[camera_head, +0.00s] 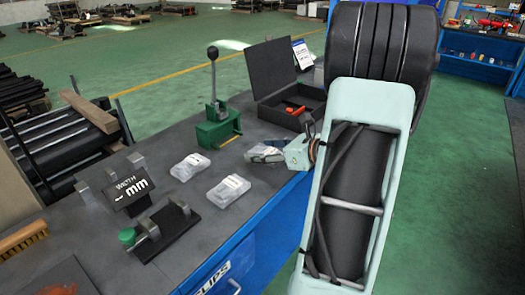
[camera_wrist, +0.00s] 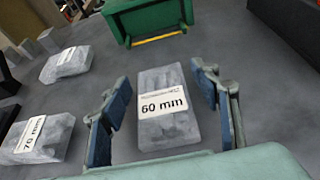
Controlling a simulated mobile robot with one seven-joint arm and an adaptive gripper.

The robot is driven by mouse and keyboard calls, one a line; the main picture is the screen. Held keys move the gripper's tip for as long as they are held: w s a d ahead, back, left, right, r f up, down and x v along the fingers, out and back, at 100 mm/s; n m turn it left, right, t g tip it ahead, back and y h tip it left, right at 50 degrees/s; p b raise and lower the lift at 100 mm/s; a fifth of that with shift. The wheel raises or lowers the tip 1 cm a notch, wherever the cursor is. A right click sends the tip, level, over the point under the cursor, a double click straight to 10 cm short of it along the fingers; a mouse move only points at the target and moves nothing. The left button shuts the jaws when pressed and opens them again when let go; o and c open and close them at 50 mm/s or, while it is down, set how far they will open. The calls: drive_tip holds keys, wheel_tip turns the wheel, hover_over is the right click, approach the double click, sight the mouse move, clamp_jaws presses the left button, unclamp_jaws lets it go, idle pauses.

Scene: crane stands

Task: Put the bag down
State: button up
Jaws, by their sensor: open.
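A clear bag labelled 60 mm (camera_wrist: 165,122) lies between the fingers of my gripper (camera_wrist: 160,95) in the wrist view. The fingers are open, one on each side of the bag, with gaps between them and its sides. In the head view this bag (camera_head: 262,150) shows on the dark bench top, partly covered by my gripper (camera_head: 276,152). Whether its underside rests fully on the bench is hard to tell. A bag labelled 70 mm (camera_wrist: 40,138) lies to the left in the wrist view, and a third bag (camera_wrist: 68,63) lies beyond it.
A green lever press (camera_head: 218,130) stands behind the bags. An open black case (camera_head: 285,85) with an orange item is at the back. A small sign (camera_head: 130,190), a black fixture (camera_head: 165,232) and a brush (camera_head: 22,238) stand left. The bench's blue front edge (camera_head: 255,215) runs nearby.

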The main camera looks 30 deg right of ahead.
drive_tip(key=p+v, duration=0.1)
drive_tip(key=v, duration=1.1)
drive_tip(key=shift+f, duration=0.1)
